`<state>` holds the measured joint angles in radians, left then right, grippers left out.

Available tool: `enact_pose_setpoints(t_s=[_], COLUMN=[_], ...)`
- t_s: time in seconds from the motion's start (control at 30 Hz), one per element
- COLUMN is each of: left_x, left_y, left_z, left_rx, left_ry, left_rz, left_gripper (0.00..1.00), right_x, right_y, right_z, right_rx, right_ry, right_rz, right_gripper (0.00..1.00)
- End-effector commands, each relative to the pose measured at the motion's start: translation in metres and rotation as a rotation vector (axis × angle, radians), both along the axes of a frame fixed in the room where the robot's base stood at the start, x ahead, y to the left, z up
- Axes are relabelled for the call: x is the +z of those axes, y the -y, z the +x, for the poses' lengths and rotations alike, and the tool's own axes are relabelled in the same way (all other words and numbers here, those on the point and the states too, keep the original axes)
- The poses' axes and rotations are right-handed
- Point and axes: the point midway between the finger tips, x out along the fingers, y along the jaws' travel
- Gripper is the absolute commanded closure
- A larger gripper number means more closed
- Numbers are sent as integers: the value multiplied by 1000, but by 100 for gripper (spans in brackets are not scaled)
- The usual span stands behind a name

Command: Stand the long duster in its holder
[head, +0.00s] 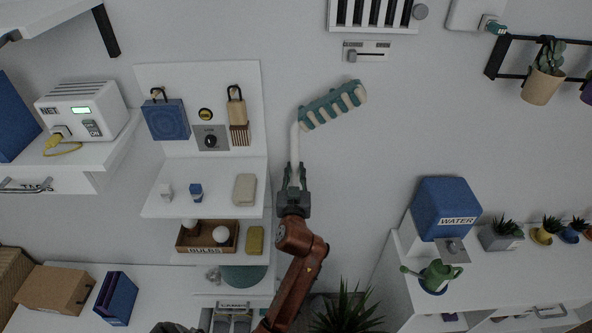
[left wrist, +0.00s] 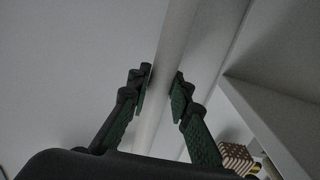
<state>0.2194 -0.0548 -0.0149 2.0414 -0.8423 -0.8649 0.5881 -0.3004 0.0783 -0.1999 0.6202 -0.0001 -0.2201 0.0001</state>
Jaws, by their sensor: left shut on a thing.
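The long duster has a white handle and a teal-and-white ridged head (head: 332,105). It is held up in front of the wall, head upward and tilted to the right. My left gripper (head: 294,178) is shut on the lower part of the white handle. In the left wrist view, the handle (left wrist: 172,45) runs between the two fingers of my left gripper (left wrist: 162,93). The handle's lower end is hidden by the gripper and arm. I cannot make out the duster's holder in either view. My right gripper is not in view.
A white shelf unit (head: 160,207) with small items stands just left of my left arm. A spiky plant (head: 345,310) is low beside the arm. A white cabinet with a blue WATER box (head: 446,207) stands at the right.

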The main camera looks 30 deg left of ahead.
Motion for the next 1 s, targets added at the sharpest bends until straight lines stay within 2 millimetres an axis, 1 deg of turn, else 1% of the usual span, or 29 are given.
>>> enact_pose_setpoints(t_s=[0.23,0.27,0.53,0.57,0.83,0.93,1.0], left_x=[1,1,0,0,1,8,19], left_y=[0,0,0,0,0,0,0], left_z=[0,0,0,0,0,0,0], left_rx=[0,0,0,0,1,1,0], left_ry=[1,1,1,1,-1,2,5], left_rz=[0,0,0,0,0,-2,-2], left_gripper=[100,80,62,61,61,61,61], right_x=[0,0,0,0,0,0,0], right_y=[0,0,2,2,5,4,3], right_z=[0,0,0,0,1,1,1], right_rx=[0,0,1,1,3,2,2], right_ry=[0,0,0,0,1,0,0], right_rz=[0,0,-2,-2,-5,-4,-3], right_gripper=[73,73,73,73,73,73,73])
